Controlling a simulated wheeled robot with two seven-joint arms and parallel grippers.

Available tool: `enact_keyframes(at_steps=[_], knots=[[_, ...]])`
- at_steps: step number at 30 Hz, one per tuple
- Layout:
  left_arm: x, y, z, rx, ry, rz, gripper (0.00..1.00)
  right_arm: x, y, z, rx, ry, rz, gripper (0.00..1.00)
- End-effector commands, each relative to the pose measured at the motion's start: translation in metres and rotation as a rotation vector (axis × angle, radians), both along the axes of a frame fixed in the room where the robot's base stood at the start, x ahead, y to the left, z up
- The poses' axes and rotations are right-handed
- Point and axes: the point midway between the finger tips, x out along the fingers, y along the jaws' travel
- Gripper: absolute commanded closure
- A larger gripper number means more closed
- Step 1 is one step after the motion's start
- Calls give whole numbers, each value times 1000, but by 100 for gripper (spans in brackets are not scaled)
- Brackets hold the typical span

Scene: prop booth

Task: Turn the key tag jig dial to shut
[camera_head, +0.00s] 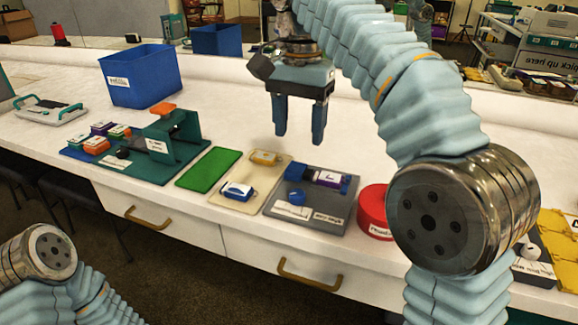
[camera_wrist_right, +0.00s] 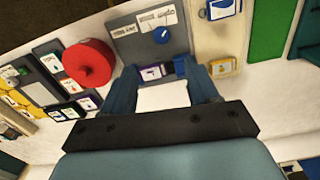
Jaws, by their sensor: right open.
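The key tag jig is a grey board (camera_head: 270,208) on the white table, with a round blue dial (camera_head: 296,196) near its middle. A blue block (camera_head: 296,171) and a purple tag with a white label (camera_head: 329,178) sit at its back edge. White labels lie at its front; their words are too small to read. In the right wrist view the dial (camera_wrist_right: 161,35) lies beyond the fingertips. My right gripper (camera_head: 299,138) is open and empty, fingers down, above and behind the jig, apart from it. My left gripper is out of view; only my left arm shows.
A red round container (camera_head: 374,211) stands right of the jig. A cream board (camera_head: 232,203) with a yellow and a blue item, then a green mat (camera_head: 209,168), lie left. A green fixture (camera_head: 172,145) and blue bin (camera_head: 140,76) stand farther left. Table behind the jig is clear.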

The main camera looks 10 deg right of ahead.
Motion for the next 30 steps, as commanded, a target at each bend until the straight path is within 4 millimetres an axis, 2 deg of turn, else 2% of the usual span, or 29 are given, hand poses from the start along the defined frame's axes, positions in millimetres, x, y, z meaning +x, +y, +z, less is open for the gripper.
enact_keyframes(at_steps=[4,8,18,21,25,30], knots=[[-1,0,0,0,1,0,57,0,0,-6,0,0,1,41],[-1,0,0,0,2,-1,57,-1,0,-23,0,1,2,41],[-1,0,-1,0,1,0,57,-1,0,-100,-1,3,1,41],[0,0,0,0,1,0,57,-1,0,-117,-1,2,2,41],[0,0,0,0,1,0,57,0,0,-131,0,0,1,41],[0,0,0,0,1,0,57,0,0,-138,0,-1,0,41]])
